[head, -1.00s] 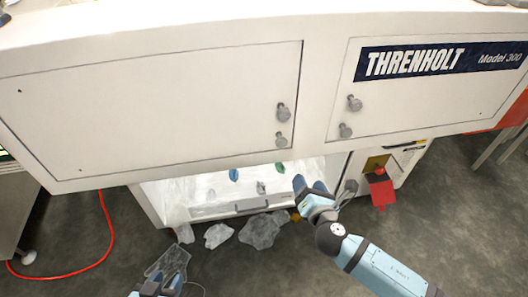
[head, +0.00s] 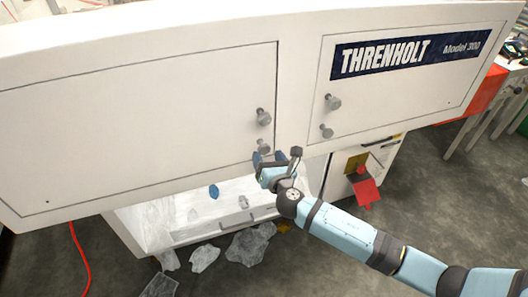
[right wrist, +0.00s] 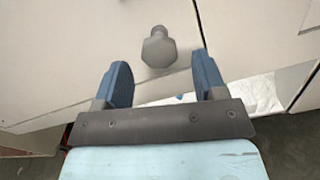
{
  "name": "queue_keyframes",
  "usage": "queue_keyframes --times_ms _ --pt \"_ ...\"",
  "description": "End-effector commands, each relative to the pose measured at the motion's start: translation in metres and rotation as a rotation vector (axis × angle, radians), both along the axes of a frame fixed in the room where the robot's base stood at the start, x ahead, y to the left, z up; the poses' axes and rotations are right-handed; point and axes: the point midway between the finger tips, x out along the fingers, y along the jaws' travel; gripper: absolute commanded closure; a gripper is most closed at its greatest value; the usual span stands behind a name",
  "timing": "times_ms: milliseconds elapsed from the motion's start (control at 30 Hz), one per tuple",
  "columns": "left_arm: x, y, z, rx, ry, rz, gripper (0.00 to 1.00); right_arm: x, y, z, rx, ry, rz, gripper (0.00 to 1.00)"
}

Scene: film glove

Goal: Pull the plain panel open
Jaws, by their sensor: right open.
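The plain panel (head: 140,125) is the white, unlabelled left door of the cabinet, lying flush in the front. It has an upper grey knob (head: 264,117) and a lower grey knob (head: 263,145) near its right edge. My right gripper (head: 269,158) is open and empty just under the lower knob. In the right wrist view a grey faceted knob (right wrist: 158,48) stands just beyond and between the blue fingertips of my right gripper (right wrist: 160,72), with no finger closed on it. My left gripper is out of view.
The labelled THRENHOLT panel (head: 400,90) with its own two knobs is to the right. Below is an open white bin (head: 165,225) with scraps. Crumpled clear film (head: 248,243) lies on the floor. A red flap (head: 367,187) sticks out at the lower right.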

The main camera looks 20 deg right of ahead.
Motion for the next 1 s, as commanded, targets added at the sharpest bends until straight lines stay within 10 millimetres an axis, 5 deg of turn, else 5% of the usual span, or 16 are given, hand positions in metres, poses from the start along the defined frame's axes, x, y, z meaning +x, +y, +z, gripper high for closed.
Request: queue_keyframes --times_ms 233,600,867,1000 --pt "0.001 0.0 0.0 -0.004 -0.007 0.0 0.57 0.03 0.001 -0.001 0.0 0.0 0.0 0.35" --pt "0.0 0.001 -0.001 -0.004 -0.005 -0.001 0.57 0.035 0.001 0.0 0.001 0.001 0.0 0.35" --pt "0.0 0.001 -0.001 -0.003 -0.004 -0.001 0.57 0.035 0.001 0.0 0.001 0.001 0.0 0.95" --pt "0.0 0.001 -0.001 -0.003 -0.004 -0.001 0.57 0.035 0.001 0.0 0.001 0.001 0.0 1.0"
